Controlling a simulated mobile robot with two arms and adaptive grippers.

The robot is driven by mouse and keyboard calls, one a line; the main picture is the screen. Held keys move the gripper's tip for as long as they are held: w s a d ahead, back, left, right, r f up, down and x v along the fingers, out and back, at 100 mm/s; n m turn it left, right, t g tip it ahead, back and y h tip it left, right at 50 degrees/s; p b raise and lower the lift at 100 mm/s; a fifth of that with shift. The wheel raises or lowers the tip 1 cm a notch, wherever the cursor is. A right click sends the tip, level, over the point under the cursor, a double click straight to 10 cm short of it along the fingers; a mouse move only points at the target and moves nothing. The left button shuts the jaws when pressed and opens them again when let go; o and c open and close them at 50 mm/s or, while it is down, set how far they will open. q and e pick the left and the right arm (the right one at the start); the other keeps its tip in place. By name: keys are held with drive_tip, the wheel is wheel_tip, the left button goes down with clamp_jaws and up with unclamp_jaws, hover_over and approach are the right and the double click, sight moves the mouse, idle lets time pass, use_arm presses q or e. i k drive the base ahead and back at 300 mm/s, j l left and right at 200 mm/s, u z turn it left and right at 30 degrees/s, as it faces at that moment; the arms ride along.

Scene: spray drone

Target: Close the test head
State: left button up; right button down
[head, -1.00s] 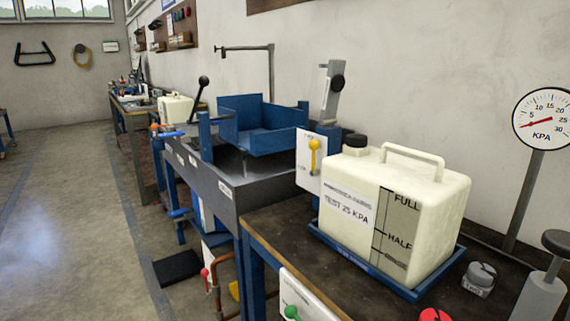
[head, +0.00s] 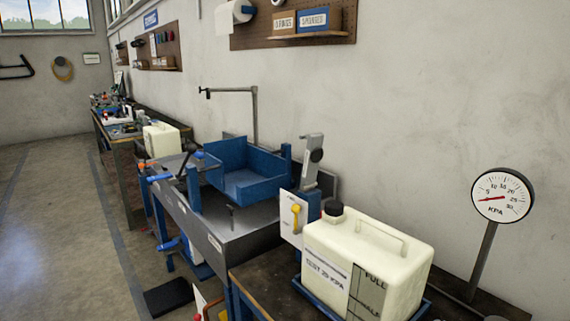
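Neither of my grippers is in view. No part is labelled as the test head, so I cannot tell for certain which one it is. A grey upright bracket with a black knob (head: 315,156) stands at the right end of the grey bench, behind a white plate with a yellow lever (head: 296,213). A blue open tray-shaped cradle (head: 250,187) sits on the bench between blue posts. A dark lever (head: 187,163) is at the cradle's left. A cream tank (head: 368,252) with a black cap and a "TEST 25 KPA" label stands in front.
A KPA gauge (head: 503,196) on a post stands at right, its needle near the low end. A blue tray (head: 424,310) holds the tank. A second cream container (head: 161,140) stands farther back. Open floor (head: 55,225) lies at left; a black mat (head: 168,298) is beside the bench.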

sight(315, 152)
drive_tip(key=i+j+z, duration=0.15)
drive_tip(key=z, duration=1.05)
drive_tip(key=i+j+z, duration=0.1)
drive_tip(key=j+z, duration=0.25)
drive_tip(key=j, duration=0.4)
drive_tip(key=j+z, duration=0.35)
drive_tip(key=j, duration=0.45)
drive_tip(key=j+z, duration=0.35)
drive_tip(key=j, duration=0.4)
drive_tip(key=k+j, duration=0.1)
drive_tip(key=j, duration=1)
drive_tip(key=k+j, duration=0.15)
drive_tip(key=j, duration=0.4)
drive_tip(key=z, duration=0.05)
